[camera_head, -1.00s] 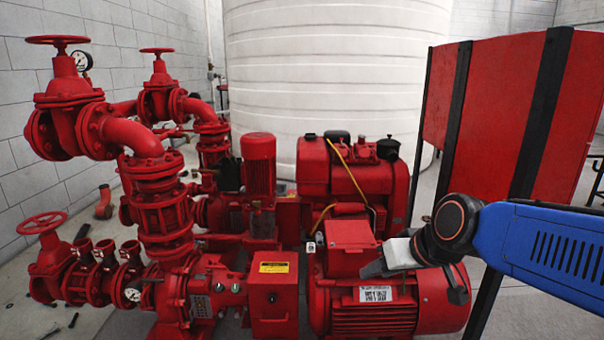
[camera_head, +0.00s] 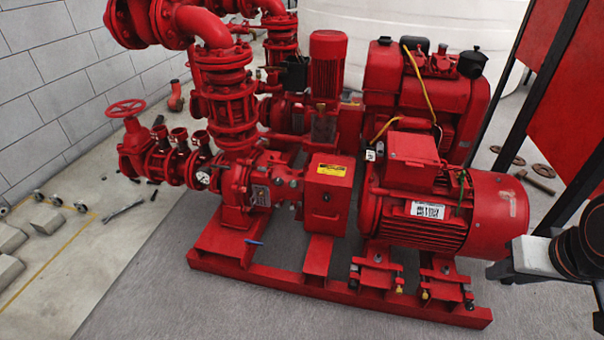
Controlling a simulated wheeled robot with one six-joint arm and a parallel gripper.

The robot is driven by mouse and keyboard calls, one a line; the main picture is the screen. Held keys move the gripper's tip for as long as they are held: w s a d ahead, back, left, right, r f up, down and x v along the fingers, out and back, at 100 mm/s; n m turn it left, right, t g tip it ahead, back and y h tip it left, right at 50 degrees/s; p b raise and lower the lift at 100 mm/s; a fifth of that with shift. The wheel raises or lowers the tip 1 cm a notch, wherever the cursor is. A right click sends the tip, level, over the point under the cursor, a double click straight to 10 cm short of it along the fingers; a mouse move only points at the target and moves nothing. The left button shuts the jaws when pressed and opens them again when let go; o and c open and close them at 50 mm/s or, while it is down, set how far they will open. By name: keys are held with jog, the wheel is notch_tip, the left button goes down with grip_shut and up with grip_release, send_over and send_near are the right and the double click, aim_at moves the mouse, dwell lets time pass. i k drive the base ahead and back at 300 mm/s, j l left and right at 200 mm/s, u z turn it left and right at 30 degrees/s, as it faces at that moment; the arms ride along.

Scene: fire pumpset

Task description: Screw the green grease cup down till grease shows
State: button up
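I cannot make out a green grease cup or any grease in the head view. The red pumpset stands on a red base frame (camera_head: 240,276). The pump casing (camera_head: 236,190) is left of a red box-shaped guard (camera_head: 327,195) with a yellow label. The large red motor (camera_head: 490,208) is on the right. My gripper (camera_head: 497,271) is low at the right, beside the motor's right end and apart from the pump casing. Its dark fingers are small and partly merge with the background, so their opening cannot be told. I see nothing held.
A small blue-handled item (camera_head: 255,242) lies on the base frame below the pump. Red valves and pipes (camera_head: 220,85) rise behind the pump. Tools (camera_head: 122,208) and grey blocks (camera_head: 47,220) lie on the left floor. A red panel (camera_head: 578,115) stands at right. The front floor is clear.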

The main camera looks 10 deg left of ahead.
aim_at(293, 183)
jog(key=u, duration=0.85)
jog(key=i+l+u, duration=0.15)
jog(key=i+l, duration=0.15)
jog(key=l, duration=0.15)
